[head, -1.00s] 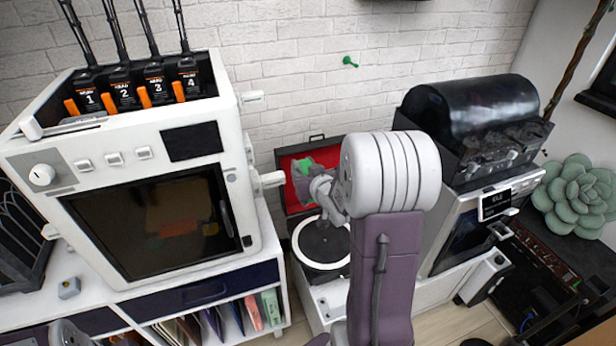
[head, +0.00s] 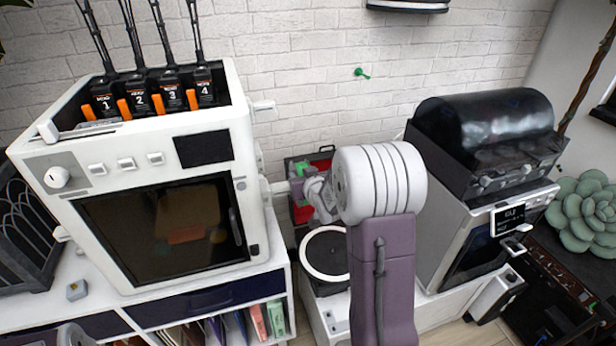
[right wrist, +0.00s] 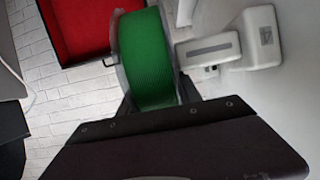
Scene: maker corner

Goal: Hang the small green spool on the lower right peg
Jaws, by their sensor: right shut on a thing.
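The small green spool (right wrist: 145,62) fills the upper middle of the right wrist view, with a pale flange on its left. My right gripper (right wrist: 152,103) is shut on it. In the head view only a bit of the green spool (head: 301,168) shows past my arm. The lower right peg (head: 279,187) is white and sticks out from the right side of the white printer. The spool is just right of and above this peg's tip; I cannot tell whether they touch. A white peg (right wrist: 208,49) also shows right of the spool in the wrist view. My left gripper is out of view.
The white printer (head: 150,150) stands left, with an upper right peg (head: 264,108). A red-lined open case (head: 322,164) is behind the spool. A black disc with a white ring (head: 312,270) is below. Another machine (head: 470,190) stands right.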

